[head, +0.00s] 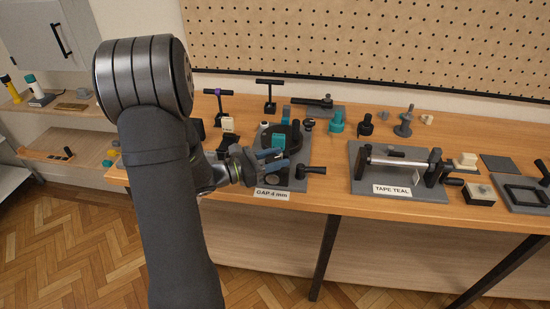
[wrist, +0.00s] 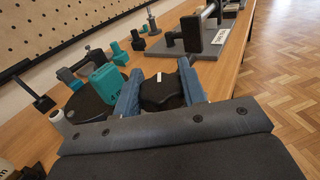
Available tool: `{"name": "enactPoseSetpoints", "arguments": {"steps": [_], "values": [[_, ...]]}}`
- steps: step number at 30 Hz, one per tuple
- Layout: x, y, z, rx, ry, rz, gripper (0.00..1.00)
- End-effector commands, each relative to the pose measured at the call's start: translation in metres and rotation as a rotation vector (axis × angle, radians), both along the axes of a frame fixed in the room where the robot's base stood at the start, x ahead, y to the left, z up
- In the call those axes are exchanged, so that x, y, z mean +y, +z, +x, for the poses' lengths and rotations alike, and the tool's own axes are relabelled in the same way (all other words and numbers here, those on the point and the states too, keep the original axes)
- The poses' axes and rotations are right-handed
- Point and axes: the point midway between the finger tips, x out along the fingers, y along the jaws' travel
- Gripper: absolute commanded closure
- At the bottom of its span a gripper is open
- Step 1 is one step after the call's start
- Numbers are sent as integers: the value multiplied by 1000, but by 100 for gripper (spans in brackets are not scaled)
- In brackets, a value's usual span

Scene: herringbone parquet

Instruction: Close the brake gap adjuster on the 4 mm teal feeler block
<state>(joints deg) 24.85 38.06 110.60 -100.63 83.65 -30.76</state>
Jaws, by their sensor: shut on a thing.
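The brake gap adjuster sits on a grey base plate (head: 297,184) behind the "GAP 4 mm" label (head: 271,194) in the head view. My gripper (head: 275,160) reaches over the plate from the left. In the wrist view its blue fingers (wrist: 160,76) are shut on a black adjuster knob (wrist: 162,94) with a white mark, one finger on each side. The teal feeler block (wrist: 107,82) stands just left of the left finger, over a dark round part. It shows behind my fingers in the head view (head: 279,141). The gap faces and any contact are hidden.
A black side handle (head: 311,170) sticks out right of the plate. Further right is the "TAPE TEAL" fixture (head: 400,173) with a roller. Teal and black small parts (head: 337,122) stand behind.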

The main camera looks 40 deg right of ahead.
Motion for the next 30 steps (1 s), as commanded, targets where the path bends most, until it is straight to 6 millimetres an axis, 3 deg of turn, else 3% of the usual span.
{"name": "enactPoseSetpoints", "arguments": {"steps": [9,20,21,23,24,30], "values": [[0,1,-1,-2,-227,-1,85],[1,1,-1,-1,-246,0,85],[1,1,-1,-1,-246,0,56],[1,1,-1,-1,-246,0,45],[1,0,-1,-1,-246,0,40],[1,0,-1,0,-245,1,40]]}}
